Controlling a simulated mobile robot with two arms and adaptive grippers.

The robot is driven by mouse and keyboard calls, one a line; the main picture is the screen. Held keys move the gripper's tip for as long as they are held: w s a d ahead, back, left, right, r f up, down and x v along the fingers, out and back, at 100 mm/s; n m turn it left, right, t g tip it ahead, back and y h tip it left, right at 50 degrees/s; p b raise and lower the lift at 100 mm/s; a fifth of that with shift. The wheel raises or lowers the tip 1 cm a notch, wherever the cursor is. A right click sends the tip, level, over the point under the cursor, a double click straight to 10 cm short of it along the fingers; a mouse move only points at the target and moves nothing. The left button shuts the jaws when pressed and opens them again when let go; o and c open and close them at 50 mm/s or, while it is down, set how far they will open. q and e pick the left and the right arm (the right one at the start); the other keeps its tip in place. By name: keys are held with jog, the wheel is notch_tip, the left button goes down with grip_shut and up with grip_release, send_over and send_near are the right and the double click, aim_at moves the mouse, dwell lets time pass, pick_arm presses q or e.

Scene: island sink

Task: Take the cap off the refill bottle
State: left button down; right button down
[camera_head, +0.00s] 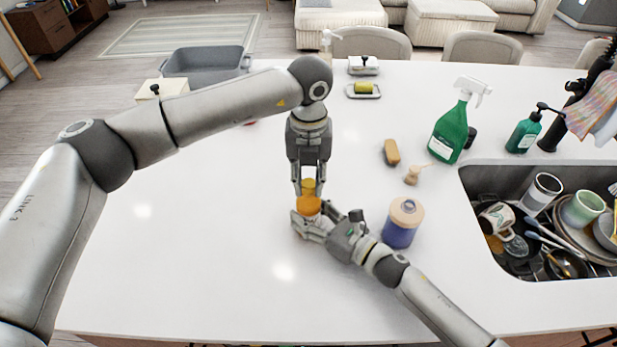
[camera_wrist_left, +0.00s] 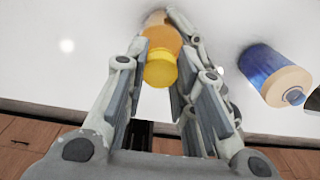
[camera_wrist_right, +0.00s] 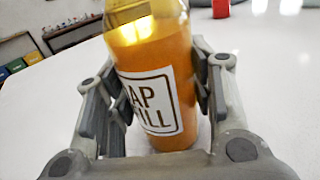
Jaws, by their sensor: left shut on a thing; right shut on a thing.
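The refill bottle (camera_head: 308,205) is orange and stands on the white counter. Its label shows in the right wrist view (camera_wrist_right: 150,100). Its yellow cap (camera_head: 308,186) faces up and also shows in the left wrist view (camera_wrist_left: 160,70). My left gripper (camera_head: 309,191) comes from above, shut on the cap with a finger on each side. My right gripper (camera_head: 312,222) comes low from the near right, shut around the bottle's body. The cap appears in line with the bottle; whether they are joined is hard to see. The bottle's top is cut off in the right wrist view.
A blue jar with a tan lid (camera_head: 402,222) stands close to the right of my right gripper. A brush (camera_head: 391,152), a green spray bottle (camera_head: 452,125) and a sink full of dishes (camera_head: 480,250) are farther right. The left counter is mostly clear.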

aim_at(309, 183)
pick_arm(q)
jog(key=n, duration=1.3)
jog(key=shift+n, duration=0.4)
jog(key=shift+r, duration=0.25)
jog(key=shift+r, duration=0.9)
jog(key=shift+r, duration=2)
pick_arm(e)
jog(key=shift+f, duration=0.1)
jog(key=c, duration=0.6)
grip_release()
